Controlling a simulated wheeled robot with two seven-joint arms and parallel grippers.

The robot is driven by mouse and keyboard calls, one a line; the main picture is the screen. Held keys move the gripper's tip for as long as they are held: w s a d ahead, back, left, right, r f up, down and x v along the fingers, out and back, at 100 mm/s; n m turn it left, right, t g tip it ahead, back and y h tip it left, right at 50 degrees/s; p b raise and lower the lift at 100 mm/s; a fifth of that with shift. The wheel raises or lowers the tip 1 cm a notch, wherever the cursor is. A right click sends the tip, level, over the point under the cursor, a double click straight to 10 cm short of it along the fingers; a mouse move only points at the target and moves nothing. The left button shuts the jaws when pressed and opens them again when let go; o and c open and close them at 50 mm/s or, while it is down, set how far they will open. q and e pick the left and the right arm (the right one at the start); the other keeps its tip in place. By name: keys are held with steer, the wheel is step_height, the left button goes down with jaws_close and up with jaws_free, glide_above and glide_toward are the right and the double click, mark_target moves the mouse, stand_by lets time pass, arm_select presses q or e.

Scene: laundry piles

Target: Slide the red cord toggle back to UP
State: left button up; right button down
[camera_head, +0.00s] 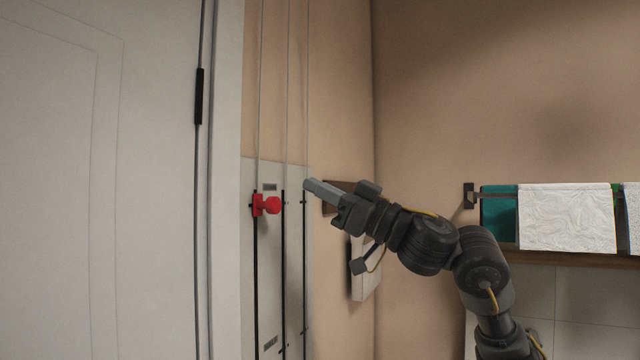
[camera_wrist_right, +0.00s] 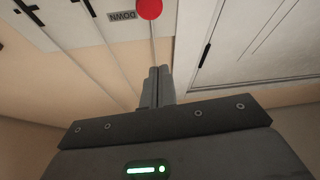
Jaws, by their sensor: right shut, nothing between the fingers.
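The red cord toggle (camera_head: 268,205) sits near the top of the leftmost black slot on a pale wall panel (camera_head: 270,275). A small label (camera_head: 269,187) is just above and right of it. In the right wrist view the red knob (camera_wrist_right: 149,9) is cut by the top edge, beside a label (camera_wrist_right: 122,16) that reads DOWN upside down. A lower label (camera_head: 270,343) is too small to read. My right gripper (camera_head: 309,185) is shut and empty, to the right of the toggle in the head view and apart from it. It also shows in the wrist view (camera_wrist_right: 158,75). My left gripper is out of view.
Thin cords (camera_head: 286,80) run up the wall from the slots. A white door (camera_head: 100,180) stands at the left. A pale box-like thing (camera_head: 365,275) is on the wall behind my right arm. White and teal cloths (camera_head: 565,215) hang on a rail at the right.

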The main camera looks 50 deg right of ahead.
step_height(320, 180, up, 3)
steer(key=p, duration=0.4)
glide_above(268, 205)
steer(key=s+d, duration=0.2)
steer(key=s, duration=0.1)
steer(key=f, duration=0.4)
steer(key=shift+w, duration=0.4)
steer(key=shift+s+d, duration=0.1)
steer(key=shift+s, duration=0.05)
